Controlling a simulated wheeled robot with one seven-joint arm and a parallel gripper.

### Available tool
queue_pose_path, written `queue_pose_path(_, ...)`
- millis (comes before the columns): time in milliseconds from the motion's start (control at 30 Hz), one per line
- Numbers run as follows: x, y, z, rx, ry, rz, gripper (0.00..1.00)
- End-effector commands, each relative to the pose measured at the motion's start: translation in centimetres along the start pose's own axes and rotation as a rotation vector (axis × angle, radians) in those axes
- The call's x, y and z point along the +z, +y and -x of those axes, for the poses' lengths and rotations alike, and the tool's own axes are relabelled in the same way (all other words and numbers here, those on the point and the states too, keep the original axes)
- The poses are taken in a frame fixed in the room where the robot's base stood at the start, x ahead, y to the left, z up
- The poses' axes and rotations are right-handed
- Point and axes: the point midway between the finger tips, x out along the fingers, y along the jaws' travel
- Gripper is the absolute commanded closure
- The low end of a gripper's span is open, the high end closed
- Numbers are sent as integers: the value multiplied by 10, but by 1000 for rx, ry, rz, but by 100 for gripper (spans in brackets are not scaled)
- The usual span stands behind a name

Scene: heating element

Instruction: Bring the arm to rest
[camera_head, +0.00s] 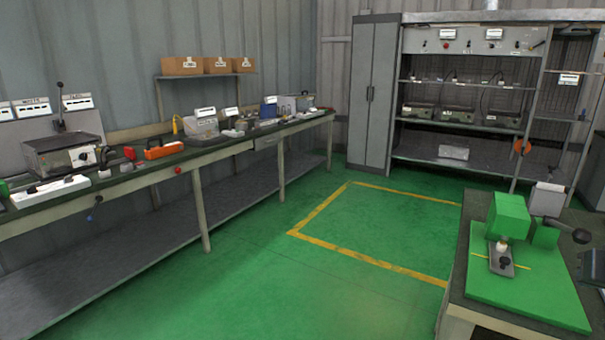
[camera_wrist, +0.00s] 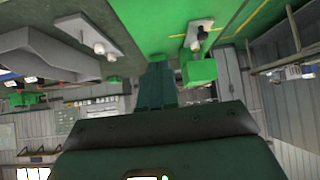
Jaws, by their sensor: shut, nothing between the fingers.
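In the wrist view my gripper (camera_wrist: 157,70) shows as dark teal fingers, close together and empty, above a broad dark body. The fingertips are near a green surface (camera_wrist: 145,25) at the top of that view. A small metal plate with a white knob (camera_wrist: 195,38) and a green block (camera_wrist: 198,72) are to the right of the fingers. My arm and gripper are not in the head view.
In the head view, a bench (camera_head: 200,168) with devices runs along the left wall. A shelving rack (camera_head: 455,165) and grey cabinet (camera_head: 373,95) stand at the back. A green fixture (camera_head: 520,290) sits on the right table. The yellow-outlined floor (camera_head: 375,225) is clear.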

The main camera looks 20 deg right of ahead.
Motion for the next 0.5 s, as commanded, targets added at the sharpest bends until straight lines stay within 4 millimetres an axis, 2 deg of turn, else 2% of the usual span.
queue_pose_path(33, 19, -17, -4, -27, 3, 12, 100)
queue_pose_path(233, 94, -82, -4, -136, 63, 61, 100)
queue_pose_path(367, 144, -114, 8, -202, 104, 92, 100)
queue_pose_path(500, 196, -140, 32, -270, 148, 127, 100)
